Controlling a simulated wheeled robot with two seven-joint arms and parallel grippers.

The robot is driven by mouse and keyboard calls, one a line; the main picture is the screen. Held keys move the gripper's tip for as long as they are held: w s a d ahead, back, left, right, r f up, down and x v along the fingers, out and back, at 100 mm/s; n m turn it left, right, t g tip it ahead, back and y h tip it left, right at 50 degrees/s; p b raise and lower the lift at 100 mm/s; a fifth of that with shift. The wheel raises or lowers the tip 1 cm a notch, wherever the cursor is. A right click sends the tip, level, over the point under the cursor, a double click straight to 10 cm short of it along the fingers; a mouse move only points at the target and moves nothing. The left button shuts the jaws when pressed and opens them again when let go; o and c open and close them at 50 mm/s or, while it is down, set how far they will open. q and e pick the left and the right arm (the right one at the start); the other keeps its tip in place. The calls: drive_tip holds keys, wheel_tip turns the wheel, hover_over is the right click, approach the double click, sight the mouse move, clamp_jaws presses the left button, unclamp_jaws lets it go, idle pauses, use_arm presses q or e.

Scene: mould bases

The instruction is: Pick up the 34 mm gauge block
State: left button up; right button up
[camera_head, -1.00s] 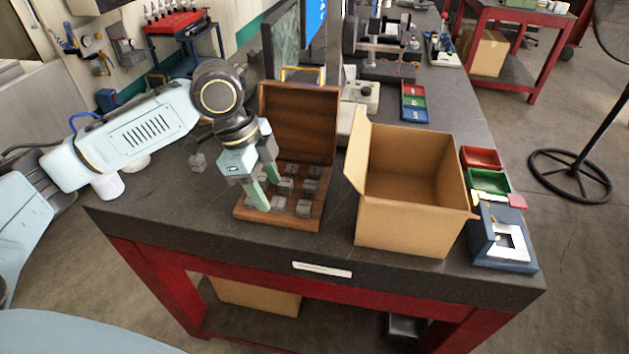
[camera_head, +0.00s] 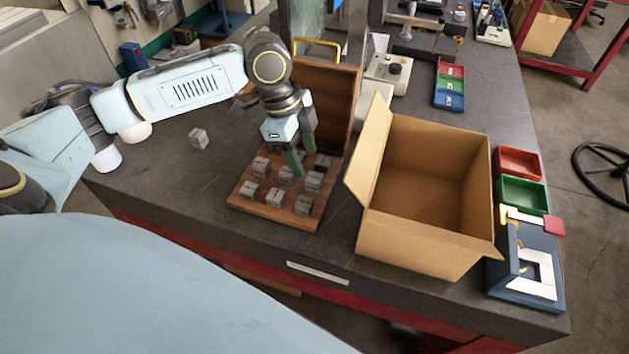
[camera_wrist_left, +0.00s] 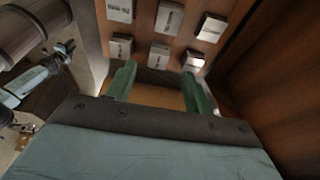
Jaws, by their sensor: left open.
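Several small grey gauge blocks (camera_head: 275,197) stand in rows on a brown wooden case (camera_head: 238,203) with its lid open at the back. They show in the left wrist view (camera_wrist_left: 168,18) with printed labels too small to read, so I cannot tell which is the 34 mm one. My left gripper (camera_head: 302,163) is open above the back part of the case, green fingers pointing down. In the left wrist view the fingers (camera_wrist_left: 158,68) are apart beside the nearest row, with no block clearly between them. A light-blue arm part with a small dark end (camera_wrist_left: 64,52) shows at the left there.
A loose grey block (camera_head: 198,139) lies on the dark table left of the case. An open cardboard box (camera_head: 420,246) stands right of it. Red (camera_head: 518,162) and green (camera_head: 522,194) bins and a blue fixture (camera_head: 525,290) are at the right edge.

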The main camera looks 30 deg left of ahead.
sight(314, 177)
use_arm(q)
drive_tip(key=shift+d+f, duration=0.1)
drive_tip(key=shift+f, duration=0.15)
drive_tip(key=shift+d+f, duration=0.2)
drive_tip(key=shift+f, duration=0.1)
drive_tip(key=x, duration=0.3)
drive_tip(key=shift+d+f, duration=0.25)
drive_tip(key=shift+d, duration=0.05)
drive_tip(key=shift+f, duration=0.25)
drive_tip(key=shift+r, duration=0.1)
clamp_jaws()
use_arm(e)
drive_tip(key=shift+w, duration=0.5)
